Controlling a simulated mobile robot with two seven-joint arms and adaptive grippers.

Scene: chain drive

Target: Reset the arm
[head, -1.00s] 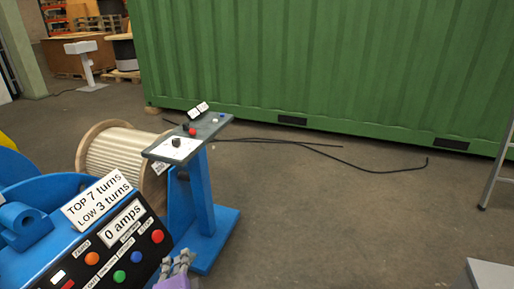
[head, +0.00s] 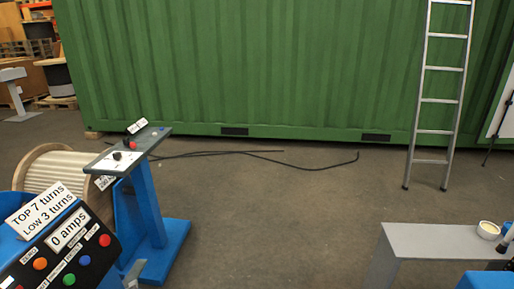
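A small grey part (head: 134,273), probably the tip of my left gripper, shows at the bottom edge in front of the blue stand. Most of it is cut off, so I cannot tell whether it is open or shut. My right gripper is not in view. The black control panel (head: 22,273) on the blue machine is at the bottom left, with coloured buttons and signs reading "TOP 7 turns LOW 3 turns" and "0 amps". Beside it a blue pedestal (head: 147,205) carries a grey top plate with a red knob and black knobs.
A wooden cable reel (head: 50,165) stands behind the panel. A grey bench (head: 430,240) with a small cup (head: 488,229) is at the lower right. A ladder (head: 438,100) leans by the green container (head: 270,60). Black cable (head: 300,165) lies on the open middle floor.

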